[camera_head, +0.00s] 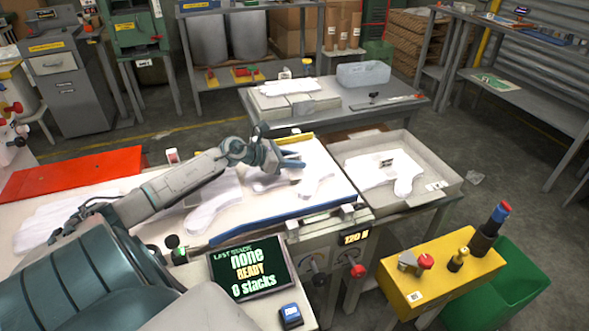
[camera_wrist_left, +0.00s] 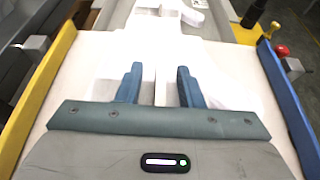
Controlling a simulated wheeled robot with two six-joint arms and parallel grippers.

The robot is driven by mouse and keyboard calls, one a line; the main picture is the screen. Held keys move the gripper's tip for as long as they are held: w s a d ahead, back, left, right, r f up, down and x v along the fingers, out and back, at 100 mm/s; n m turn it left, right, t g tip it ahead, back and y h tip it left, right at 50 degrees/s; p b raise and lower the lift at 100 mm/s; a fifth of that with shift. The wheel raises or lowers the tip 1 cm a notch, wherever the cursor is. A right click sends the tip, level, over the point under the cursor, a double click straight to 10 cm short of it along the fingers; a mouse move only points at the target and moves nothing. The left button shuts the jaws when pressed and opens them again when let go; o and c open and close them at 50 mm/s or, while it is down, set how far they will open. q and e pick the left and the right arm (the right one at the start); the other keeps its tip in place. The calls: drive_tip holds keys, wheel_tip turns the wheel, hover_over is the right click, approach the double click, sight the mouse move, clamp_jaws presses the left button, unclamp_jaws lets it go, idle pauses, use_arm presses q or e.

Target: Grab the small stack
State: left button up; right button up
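Several white glove-shaped stacks lie on the pale bed between a yellow and a blue rail. I cannot tell which is the small one. My left gripper (camera_head: 297,163) is above the bed's far right part, over white sheets partly hidden by it. In the left wrist view my left gripper (camera_wrist_left: 159,85) has its two blue fingers apart, with white material (camera_wrist_left: 160,60) showing between and beyond them; I see no grip on it. My right gripper is not in view.
A grey tray (camera_head: 449,188) right of the bed holds a white glove stack (camera_head: 380,172). A screen (camera_head: 250,273) reads "none READY 0 stacks". A yellow box (camera_head: 445,275) with knobs stands front right. A red panel (camera_head: 75,173) lies left. A grey table (camera_head: 385,113) is behind.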

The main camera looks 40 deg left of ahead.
use_arm(q)
drive_tip(key=shift+c, duration=0.4)
clamp_jaws()
drive_tip(key=shift+r, duration=0.15)
